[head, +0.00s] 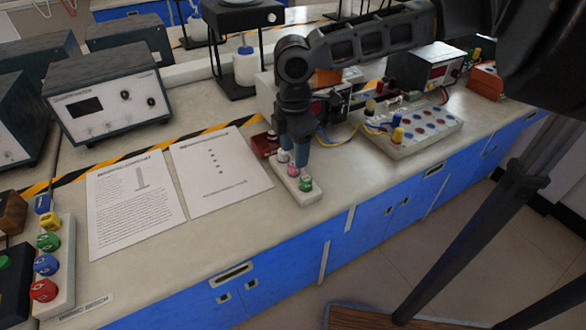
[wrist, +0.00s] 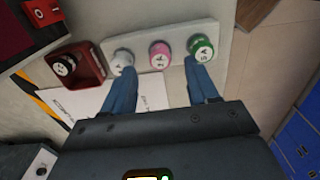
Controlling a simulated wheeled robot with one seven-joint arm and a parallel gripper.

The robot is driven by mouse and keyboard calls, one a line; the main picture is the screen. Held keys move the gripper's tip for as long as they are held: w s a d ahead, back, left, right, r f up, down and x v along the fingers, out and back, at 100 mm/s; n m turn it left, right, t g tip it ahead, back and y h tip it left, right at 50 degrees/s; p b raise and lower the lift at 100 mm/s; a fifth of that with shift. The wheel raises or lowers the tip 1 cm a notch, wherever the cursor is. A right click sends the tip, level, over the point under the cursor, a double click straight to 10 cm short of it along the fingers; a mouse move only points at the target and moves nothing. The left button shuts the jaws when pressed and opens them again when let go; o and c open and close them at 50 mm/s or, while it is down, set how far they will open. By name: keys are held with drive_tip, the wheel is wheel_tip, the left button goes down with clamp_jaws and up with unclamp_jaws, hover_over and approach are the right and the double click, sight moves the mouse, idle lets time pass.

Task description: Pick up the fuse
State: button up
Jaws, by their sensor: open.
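A white block (wrist: 228,38) carries three round pieces with lettered tops, which look like fuses: a white one (wrist: 122,58), a pink one (wrist: 160,54) and a green one (wrist: 201,46). The block also shows in the head view (head: 312,196), near the bench's front edge. My gripper (wrist: 160,72) is open and empty, its blue fingers spread on either side of the pink piece's position. The left finger overlaps the white piece and the right finger the green one; I cannot tell whether they touch. In the head view my gripper (head: 294,158) points down over the block.
A red tray (wrist: 93,58) beside the block holds a dark piece with a white top (wrist: 64,65). Paper sheets (head: 222,172) lie left. A terminal board (head: 412,140) with wires stands right. Another rack (head: 66,262) of coloured pieces is at far left.

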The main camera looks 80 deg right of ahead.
sight(294, 170)
wheel_tip(294, 170, down, 4)
drive_tip(key=shift+f, duration=0.15)
clamp_jaws()
idle(0.6)
